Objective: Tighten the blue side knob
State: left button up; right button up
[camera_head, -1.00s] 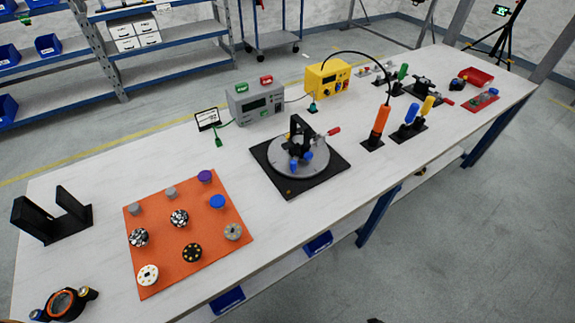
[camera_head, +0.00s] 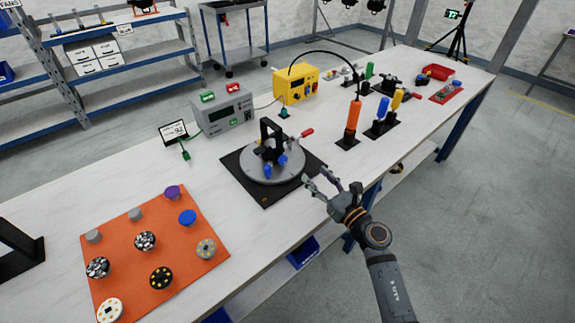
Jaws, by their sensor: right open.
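A black bracket fixture (camera_head: 266,132) stands upright on a round grey turntable (camera_head: 255,173) over a black square base. Two small blue knobs show low on the fixture, one at its front (camera_head: 268,171) and one at its right (camera_head: 283,160); I cannot tell which is the side knob or how tight either is. A red-tipped handle (camera_head: 306,133) sticks out to the right. My right gripper (camera_head: 316,177) is open and empty, just right of the base near the table's front edge, apart from the knobs. My left gripper is not in view.
An orange mat (camera_head: 128,265) with several round discs and knobs lies at the left. A grey meter box (camera_head: 224,113) and a yellow box (camera_head: 295,87) stand behind the turntable. An orange-handled tool (camera_head: 352,117) stands upright at the right.

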aim_at(284, 161)
jog(key=a+n, duration=0.1)
jog(key=a+f+n+g+y, duration=0.1)
jog(key=n, duration=0.1)
jog(key=shift+s+f+g, duration=0.2)
jog(key=shift+g, duration=0.1)
jog(key=x, duration=1)
jog(key=shift+w+a, duration=0.15)
grip_shut()
